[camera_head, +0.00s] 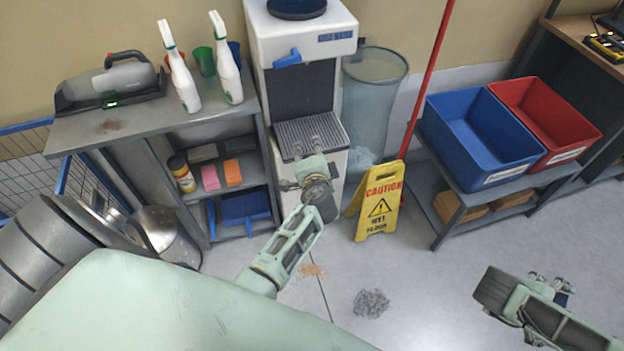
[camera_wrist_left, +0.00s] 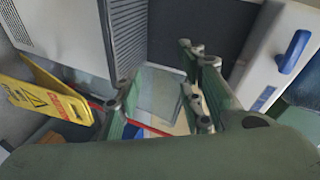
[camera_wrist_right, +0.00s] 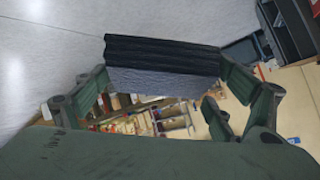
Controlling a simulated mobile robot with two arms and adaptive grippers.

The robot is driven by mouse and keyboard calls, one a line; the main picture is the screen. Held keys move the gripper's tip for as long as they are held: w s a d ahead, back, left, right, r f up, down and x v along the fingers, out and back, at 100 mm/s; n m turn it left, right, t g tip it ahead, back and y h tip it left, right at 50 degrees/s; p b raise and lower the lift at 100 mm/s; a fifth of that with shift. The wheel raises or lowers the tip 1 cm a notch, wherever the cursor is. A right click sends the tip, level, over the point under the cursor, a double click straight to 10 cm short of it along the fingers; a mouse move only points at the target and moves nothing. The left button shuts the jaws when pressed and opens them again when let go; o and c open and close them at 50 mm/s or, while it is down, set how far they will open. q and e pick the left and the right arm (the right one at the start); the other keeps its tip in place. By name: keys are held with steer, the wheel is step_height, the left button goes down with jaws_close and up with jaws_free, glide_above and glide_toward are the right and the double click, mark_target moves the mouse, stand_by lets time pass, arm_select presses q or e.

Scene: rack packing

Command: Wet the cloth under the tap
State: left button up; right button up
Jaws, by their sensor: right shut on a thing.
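A dark grey folded cloth (camera_wrist_right: 162,68) is between the fingers of my right gripper (camera_wrist_right: 160,98) in the right wrist view, which is shut on it. In the head view my right gripper (camera_head: 563,287) is at the lower right, above the floor and away from the dispenser. The tap has a blue lever (camera_head: 288,59) on the front of the white water dispenser (camera_head: 345,22). The lever also shows in the left wrist view (camera_wrist_left: 295,52). My left gripper (camera_head: 305,155) is open and empty, in front of the drip tray (camera_head: 325,128) and below the lever.
A yellow caution sign (camera_head: 379,203) stands right of the dispenser, beside a bin (camera_head: 373,100) and a red pole (camera_head: 428,75). A shelf unit (camera_head: 125,122) with bottles stands left. Blue (camera_head: 480,135) and red (camera_head: 550,120) crates sit right. Grey debris (camera_head: 371,303) lies on the floor.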

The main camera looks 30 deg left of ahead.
arm_select(q)
step_height(320, 180, down, 8)
steer(key=s+d+g+h, duration=0.1)
steer(key=s+d, duration=0.1)
steer(key=s, duration=0.1)
steer(key=shift+d+r+h, duration=0.2)
steer(key=shift+d+h, duration=0.05)
steer(key=shift+h, duration=0.15)
steer(key=shift+w, duration=0.1)
steer(key=shift+c, duration=0.4)
